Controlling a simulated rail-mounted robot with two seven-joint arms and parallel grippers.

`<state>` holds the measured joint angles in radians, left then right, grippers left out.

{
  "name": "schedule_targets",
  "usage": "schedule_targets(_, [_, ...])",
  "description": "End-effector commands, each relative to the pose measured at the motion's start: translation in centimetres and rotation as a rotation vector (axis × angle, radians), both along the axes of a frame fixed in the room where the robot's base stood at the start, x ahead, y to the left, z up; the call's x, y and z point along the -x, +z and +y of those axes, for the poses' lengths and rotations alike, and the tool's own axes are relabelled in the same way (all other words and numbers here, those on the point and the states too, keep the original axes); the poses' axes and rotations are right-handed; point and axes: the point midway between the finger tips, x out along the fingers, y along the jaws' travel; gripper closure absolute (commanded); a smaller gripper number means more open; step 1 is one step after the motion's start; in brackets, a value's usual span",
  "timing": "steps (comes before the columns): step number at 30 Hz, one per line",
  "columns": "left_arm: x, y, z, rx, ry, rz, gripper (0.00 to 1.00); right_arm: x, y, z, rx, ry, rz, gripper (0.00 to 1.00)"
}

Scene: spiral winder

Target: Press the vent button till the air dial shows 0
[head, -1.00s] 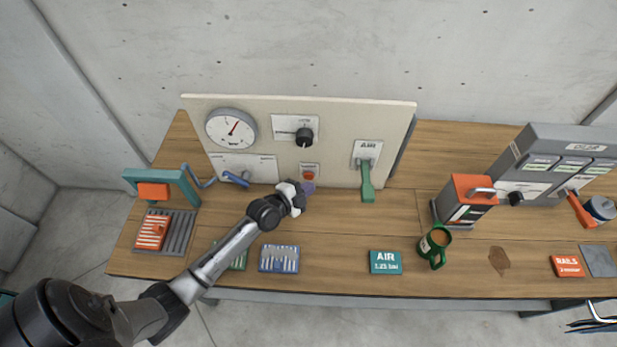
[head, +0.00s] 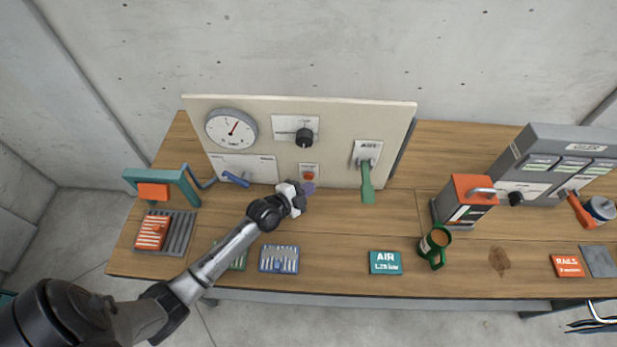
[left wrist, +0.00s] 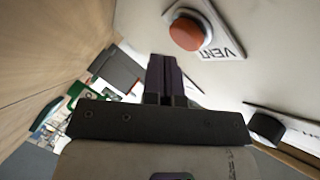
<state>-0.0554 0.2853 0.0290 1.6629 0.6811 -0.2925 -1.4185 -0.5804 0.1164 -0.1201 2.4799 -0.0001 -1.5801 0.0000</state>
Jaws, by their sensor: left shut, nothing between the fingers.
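The vent button (head: 308,175) is a red-orange round button on a white plate, low on the upright cream panel. In the left wrist view the button (left wrist: 187,30) shows large, beside the word VENT. My left gripper (head: 308,188) is shut and empty, just below and in front of the button. My right gripper is not in view.
A black knob (head: 304,137) is above the button. A green AIR lever (head: 367,180) hangs to its right and a blue handle (head: 235,179) to its left.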

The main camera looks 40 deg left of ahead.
Motion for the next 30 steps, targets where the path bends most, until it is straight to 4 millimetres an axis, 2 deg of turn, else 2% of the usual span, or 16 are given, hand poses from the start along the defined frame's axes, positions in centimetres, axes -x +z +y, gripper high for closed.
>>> schedule_targets(30, [-0.63, -0.07, 0.49, -0.002, -0.001, 0.001, 1.0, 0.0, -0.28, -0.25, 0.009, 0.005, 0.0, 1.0])
